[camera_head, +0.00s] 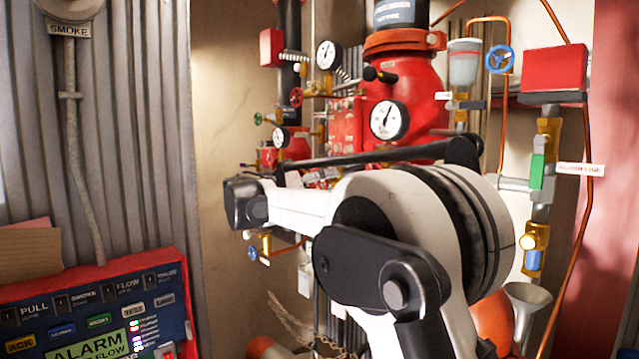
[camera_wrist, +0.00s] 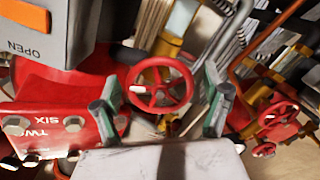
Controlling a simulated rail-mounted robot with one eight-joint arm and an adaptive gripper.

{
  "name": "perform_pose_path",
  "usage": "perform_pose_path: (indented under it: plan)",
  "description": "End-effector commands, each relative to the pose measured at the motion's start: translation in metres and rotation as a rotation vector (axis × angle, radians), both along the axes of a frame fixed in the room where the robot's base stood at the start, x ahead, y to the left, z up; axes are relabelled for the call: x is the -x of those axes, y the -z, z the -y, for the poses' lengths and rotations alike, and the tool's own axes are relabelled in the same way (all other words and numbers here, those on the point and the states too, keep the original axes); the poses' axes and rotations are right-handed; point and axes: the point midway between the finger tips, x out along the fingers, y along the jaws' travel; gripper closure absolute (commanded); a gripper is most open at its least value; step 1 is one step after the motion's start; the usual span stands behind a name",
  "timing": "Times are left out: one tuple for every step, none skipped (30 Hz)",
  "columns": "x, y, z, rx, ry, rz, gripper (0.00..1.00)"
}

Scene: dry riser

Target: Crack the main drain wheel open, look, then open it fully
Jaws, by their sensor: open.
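A red handwheel (camera_wrist: 160,85) with spokes sits in the middle of the wrist view, on a brass-coloured valve. It looks like the main drain wheel, but I can read no label on it. My gripper (camera_wrist: 163,98) is open, with one green-and-grey finger on each side of the wheel in the picture. I cannot tell whether either finger touches the rim. In the head view my arm hides the gripper and this wheel.
More red handwheels (camera_wrist: 278,120) are at the right of the wrist view. A red flanged body (camera_wrist: 60,125) and a grey box marked OPEN (camera_wrist: 60,45) are at the left. The head view shows gauges (camera_head: 389,120), a blue wheel (camera_head: 499,59), copper pipes and an alarm panel (camera_head: 95,310).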

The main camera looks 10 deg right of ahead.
Motion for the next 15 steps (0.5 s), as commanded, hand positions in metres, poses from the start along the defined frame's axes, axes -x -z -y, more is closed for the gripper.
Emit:
perform_pose_path:
  plan:
    - [0.0001, 0.0001, -0.0001, 0.000, 0.000, 0.000, 0.21]
    - [0.0001, 0.0000, -0.0002, 0.000, 0.000, 0.000, 0.21]
    - [0.0001, 0.0000, -0.0002, 0.000, 0.000, 0.000, 0.25]
    - [0.0002, -0.0001, -0.0001, 0.000, 0.000, 0.000, 0.29]
    - [0.0002, -0.0001, -0.0001, 0.000, 0.000, 0.000, 0.33]
    - [0.0002, -0.0001, -0.0002, 0.000, 0.000, 0.000, 0.38]
    - [0.0002, -0.0001, -0.0002, 0.000, 0.000, 0.000, 0.42]
    - [0.0002, -0.0001, -0.0002, 0.000, 0.000, 0.000, 0.46]
    - [0.0002, -0.0001, -0.0002, 0.000, 0.000, 0.000, 0.51]
    - [0.0003, -0.0001, -0.0003, 0.000, 0.000, 0.000, 0.55]
    - [0.0003, -0.0001, -0.0003, 0.000, 0.000, 0.000, 0.59]
    - [0.0003, -0.0001, -0.0003, 0.000, 0.000, 0.000, 0.65]
    - [0.0003, -0.0001, -0.0003, 0.000, 0.000, 0.000, 0.67]
    - [0.0003, -0.0001, -0.0003, 0.000, 0.000, 0.000, 0.67]
    - [0.0003, -0.0001, -0.0003, 0.000, 0.000, -0.001, 0.67]
